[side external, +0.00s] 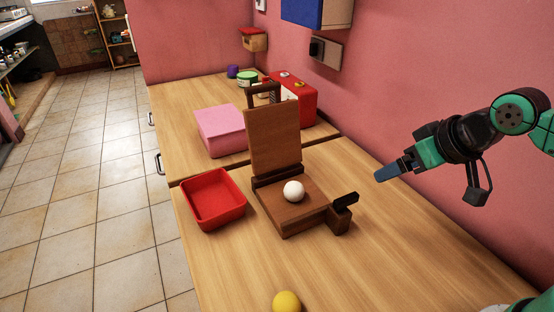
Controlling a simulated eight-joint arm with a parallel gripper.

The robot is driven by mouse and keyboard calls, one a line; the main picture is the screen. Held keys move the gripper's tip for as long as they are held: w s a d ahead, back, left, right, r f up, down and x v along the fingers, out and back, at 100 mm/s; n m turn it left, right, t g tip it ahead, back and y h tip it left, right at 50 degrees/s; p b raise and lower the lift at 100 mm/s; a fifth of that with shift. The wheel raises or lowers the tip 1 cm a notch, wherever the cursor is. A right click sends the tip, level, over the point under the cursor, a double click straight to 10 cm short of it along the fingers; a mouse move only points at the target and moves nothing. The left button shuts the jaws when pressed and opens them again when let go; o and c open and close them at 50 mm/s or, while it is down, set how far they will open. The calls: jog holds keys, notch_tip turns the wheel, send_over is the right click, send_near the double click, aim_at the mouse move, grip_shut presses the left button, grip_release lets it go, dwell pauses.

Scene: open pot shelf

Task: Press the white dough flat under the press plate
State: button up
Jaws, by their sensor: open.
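The white dough (293,191) is a round ball resting on the wooden base (285,222) of the press. The press plate (275,137) is a brown wooden board, raised upright at the back of the base, with a dark handle (262,90) at its top. The plate does not touch the dough. A small block with a black lever (345,202) sits at the right of the base. My gripper (380,177) is up in the air to the right of the press, apart from it and the dough. It is open and empty, its fingers seen nearly edge-on.
A red tray (214,222) stands left of the press. A pink box (221,131) and a red toaster-like box (297,97) are behind it. A yellow ball (286,302) lies at the front edge of the picture. The counter right of the press is clear up to the pink wall.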

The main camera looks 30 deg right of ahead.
jog(key=shift+w+r, duration=0.2)
jog(key=shift+r, duration=0.1)
jog(key=c, duration=0.6)
jog(key=w+r, duration=0.3)
jog(key=r, duration=0.1)
jog(key=shift+w+a, duration=0.15)
jog(key=shift+a, duration=0.15)
grip_shut()
jog(key=w+a+r, duration=0.3)
jog(key=w+r, duration=0.7)
jog(key=w, duration=0.2)
jog(key=w+a, duration=0.4)
jog(key=w, duration=0.1)
jog(key=w+a, duration=0.3)
jog(key=shift+w+f, duration=0.15)
jog(key=shift+f, duration=0.05)
jog(key=x, duration=1)
jog(key=shift+s+r, duration=0.15)
jog(key=shift+s, duration=1.95)
